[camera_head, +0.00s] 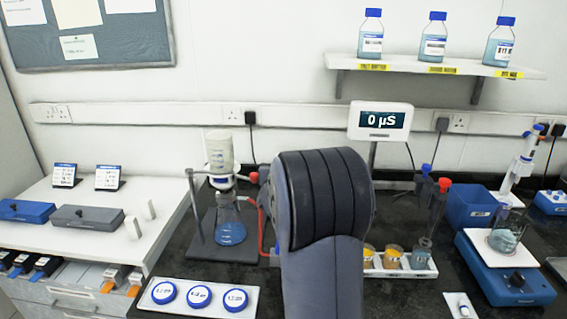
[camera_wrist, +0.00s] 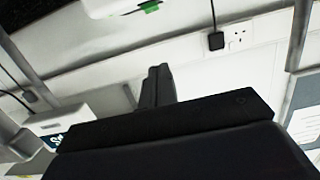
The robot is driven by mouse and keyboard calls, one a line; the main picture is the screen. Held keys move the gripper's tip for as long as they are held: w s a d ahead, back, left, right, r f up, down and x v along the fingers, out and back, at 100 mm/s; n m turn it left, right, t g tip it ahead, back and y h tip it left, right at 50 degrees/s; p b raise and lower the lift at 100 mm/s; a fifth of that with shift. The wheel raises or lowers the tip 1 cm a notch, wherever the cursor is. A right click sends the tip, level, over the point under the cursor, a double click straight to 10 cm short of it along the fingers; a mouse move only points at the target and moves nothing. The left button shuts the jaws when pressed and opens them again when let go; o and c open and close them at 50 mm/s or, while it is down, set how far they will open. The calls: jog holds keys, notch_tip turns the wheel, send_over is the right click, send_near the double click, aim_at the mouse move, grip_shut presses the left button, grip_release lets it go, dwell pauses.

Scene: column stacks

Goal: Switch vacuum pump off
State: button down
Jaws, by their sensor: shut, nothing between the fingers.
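I cannot make out a vacuum pump or its switch for certain. My arm blocks the middle of the bench in the head view, and a red tube (camera_head: 263,212) runs toward the hidden area beside it. The tube is close to a clamp-stand setup with a flask of blue liquid (camera_head: 231,233). My gripper (camera_wrist: 158,72) shows in the wrist view with its fingers together and nothing held. It appears in front of the pale wall, apart from any switch. In the head view my gripper is hidden by my arm.
A meter display (camera_head: 381,120) reads 0 µS behind my arm. A rack of small beakers (camera_head: 400,273) stands just right of my arm. A blue stirrer plate (camera_head: 504,272) and a blue bin (camera_head: 470,207) are further right. Blue-lidded dishes (camera_head: 199,297) lie at the front left.

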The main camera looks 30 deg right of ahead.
jog(key=p+x, duration=0.2)
jog(key=x, duration=0.8)
jog(key=shift+w+d+p, duration=0.1)
jog(key=shift+w+p, duration=0.05)
jog(key=shift+p, duration=0.15)
notch_tip(320, 180, down, 3)
jog(key=shift+r, duration=0.1)
jog(key=shift+w+f, duration=0.1)
jog(key=shift+f, duration=0.5)
jog(key=shift+d+r+p, duration=0.1)
jog(key=shift+p, duration=0.6)
